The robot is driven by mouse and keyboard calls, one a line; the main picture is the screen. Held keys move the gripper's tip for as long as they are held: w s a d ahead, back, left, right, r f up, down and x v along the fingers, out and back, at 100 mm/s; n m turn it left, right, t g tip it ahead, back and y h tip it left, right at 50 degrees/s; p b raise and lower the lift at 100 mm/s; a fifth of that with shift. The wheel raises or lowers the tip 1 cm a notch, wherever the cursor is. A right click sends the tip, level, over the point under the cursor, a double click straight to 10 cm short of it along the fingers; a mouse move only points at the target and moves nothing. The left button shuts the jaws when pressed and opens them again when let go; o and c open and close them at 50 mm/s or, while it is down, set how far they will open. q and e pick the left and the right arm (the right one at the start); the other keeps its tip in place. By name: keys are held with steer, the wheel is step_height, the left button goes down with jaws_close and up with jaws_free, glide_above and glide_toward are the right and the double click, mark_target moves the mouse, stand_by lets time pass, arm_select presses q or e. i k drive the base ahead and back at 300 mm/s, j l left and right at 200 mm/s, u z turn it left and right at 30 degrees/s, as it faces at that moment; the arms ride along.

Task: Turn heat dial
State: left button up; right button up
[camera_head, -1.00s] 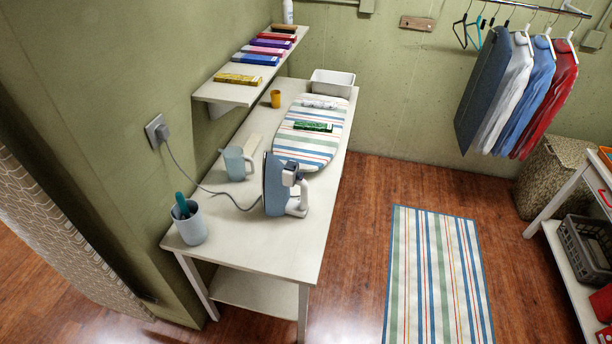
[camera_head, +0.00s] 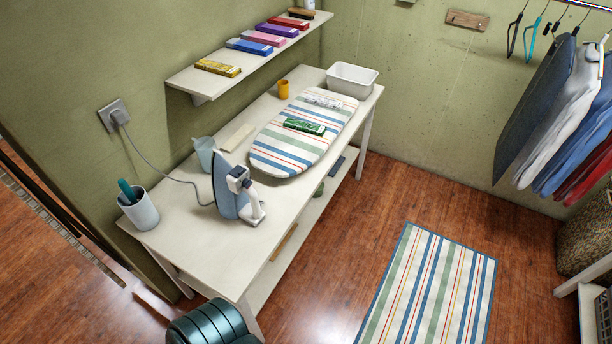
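The iron (camera_head: 228,187) stands upright on its heel on the white table (camera_head: 190,255), with its blue-grey soleplate turned to the left and its white handle to the right. A dark blue part (camera_head: 239,178) shows on its upper right side; I cannot tell whether it is the heat dial. The grey cord (camera_head: 160,170) runs from the iron to a plug in the wall outlet (camera_head: 112,112). Neither of my grippers is in view.
A grey cup with a teal-handled tool (camera_head: 141,212) and a light blue jug (camera_head: 204,152) stand near the iron. The striped ironing board (camera_head: 275,160) lies behind it. A shelf (camera_head: 180,80) overhangs the table's back. Open floor and a striped rug (camera_head: 420,290) lie right.

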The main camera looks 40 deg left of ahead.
mark_target(246, 184)
steer(key=i+l+u, duration=0.1)
steer(key=i, duration=0.3)
steer(key=i+l+u, duration=0.15)
steer(key=i, duration=0.25)
steer(key=i+u, duration=0.25)
steer(key=u, duration=0.15)
steer(key=i+u, duration=0.2)
steer(key=u, duration=0.2)
steer(key=i+l+u, duration=0.1)
steer(key=i+u, duration=0.15)
steer(key=u, duration=0.15)
steer(key=i+l+u, duration=0.15)
steer(key=u, duration=0.3)
steer(key=i+l+u, duration=0.2)
steer(key=u, duration=0.2)
